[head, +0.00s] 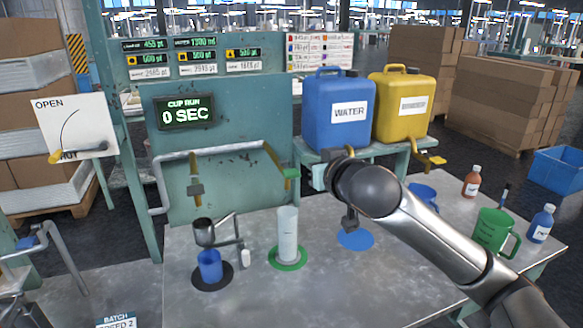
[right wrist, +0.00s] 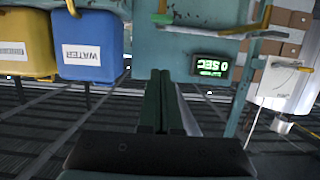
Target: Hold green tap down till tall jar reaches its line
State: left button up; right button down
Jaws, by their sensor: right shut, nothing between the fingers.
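The green tap (head: 291,173) sits at the end of the brass pipe on the teal panel, above the tall jar. The tall clear jar (head: 288,235) stands upright on a green disc (head: 289,259); I cannot make out its line or any liquid level. My right gripper (head: 318,178) is just right of the green tap, partly hidden behind my own wrist; contact with the tap cannot be told. In the right wrist view its dark fingers (right wrist: 162,76) are closed together with nothing between them. My left gripper is not clearly visible.
A blue cup (head: 209,266) stands on a black disc under a metal funnel cup (head: 204,232). The display (head: 185,112) reads 0 SEC. Blue (head: 338,112) and yellow (head: 402,100) jugs stand behind. A green mug (head: 493,232) and bottles are at right. The front tabletop is clear.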

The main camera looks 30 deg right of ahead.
jog(key=shift+w, duration=0.1)
jog(key=p, duration=0.2)
send_near(286, 169)
jog(key=w+d+r, duration=0.1)
jog(key=w+r, duration=0.3)
pick_arm(q)
jog(key=shift+r, duration=0.9)
pick_arm(e)
jog(key=f, duration=0.4)
jog(key=shift+w+d, duration=0.3)
pick_arm(q)
jog(key=w+d+f+b, duration=0.1)
jog(key=d+f+b, duration=0.2)
jog(key=f+b, duration=0.9)
jog(key=b, duration=0.3)
jog(key=shift+w+m+h+b, duration=0.25)
jog(key=shift+m+h+b, duration=0.05)
jog(key=shift+h+b, duration=0.1)
pick_arm(e)
notch_tip(286, 169, down, 4)
jog(key=t+h, duration=0.1)
jog(key=t, duration=0.3)
jog(key=shift+s+t, duration=0.1)
jog(key=shift+t, duration=0.3)
pick_arm(q)
jog(key=shift+s+f, duration=0.15)
jog(key=shift+f, duration=0.05)
pick_arm(e)
jog(key=shift+f, duration=0.1)
